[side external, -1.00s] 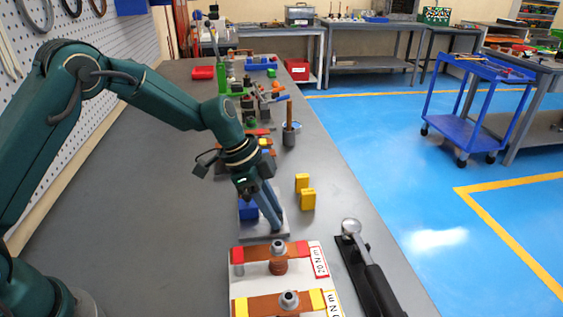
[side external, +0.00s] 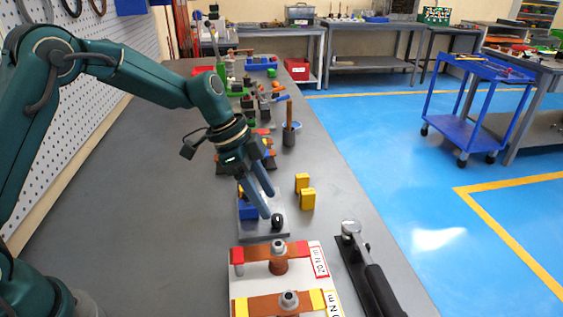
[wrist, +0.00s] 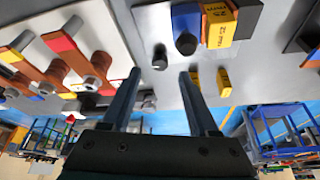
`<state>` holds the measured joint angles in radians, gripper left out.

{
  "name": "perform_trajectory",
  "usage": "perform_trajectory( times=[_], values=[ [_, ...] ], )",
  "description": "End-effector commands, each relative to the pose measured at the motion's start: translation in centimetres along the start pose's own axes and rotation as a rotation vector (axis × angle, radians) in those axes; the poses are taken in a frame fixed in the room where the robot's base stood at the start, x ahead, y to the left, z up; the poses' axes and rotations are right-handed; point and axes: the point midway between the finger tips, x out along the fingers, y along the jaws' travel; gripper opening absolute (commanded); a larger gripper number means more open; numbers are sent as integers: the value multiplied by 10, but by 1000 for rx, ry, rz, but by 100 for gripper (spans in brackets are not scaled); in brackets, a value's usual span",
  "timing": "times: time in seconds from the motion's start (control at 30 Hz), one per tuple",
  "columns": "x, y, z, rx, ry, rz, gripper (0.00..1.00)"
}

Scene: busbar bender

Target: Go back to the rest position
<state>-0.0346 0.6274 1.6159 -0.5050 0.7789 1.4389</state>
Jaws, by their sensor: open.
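My gripper (side external: 268,203) is open and empty, its two blue-grey fingers spread and pointing down. In the side view it hangs above a small grey base plate (side external: 262,235) with a blue block (side external: 248,211) and a black knob (side external: 277,220). The knob stands free, close to the fingertips. In the wrist view my gripper (wrist: 160,75) has nothing between its fingers. The blue block (wrist: 186,22) and an orange-brown bar with a yellow label (wrist: 220,22) lie beyond the fingertips.
A white board (side external: 240,283) with red and yellow marked copper bars lies in front. A black-handled wrench (side external: 370,270) lies right of it. Two yellow blocks (side external: 306,194) stand near the table's right edge. The grey table (side external: 150,190) is clear at left.

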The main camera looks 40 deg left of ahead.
Motion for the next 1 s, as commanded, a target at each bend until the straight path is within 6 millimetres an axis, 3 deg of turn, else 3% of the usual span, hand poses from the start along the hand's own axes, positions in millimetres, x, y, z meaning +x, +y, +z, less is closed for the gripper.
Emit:
perform_trajectory(
  times=[0.1,0.47,0.67,0.8,1.0],
  values=[
    [-9,0,0,0,0,-2,60],
    [-13,-1,-2,5,3,-8,60],
    [-58,1,-21,60,50,-106,60],
    [-101,21,-25,62,63,-185,60],
    [-144,61,-10,-54,70,-277,60]
  ],
)
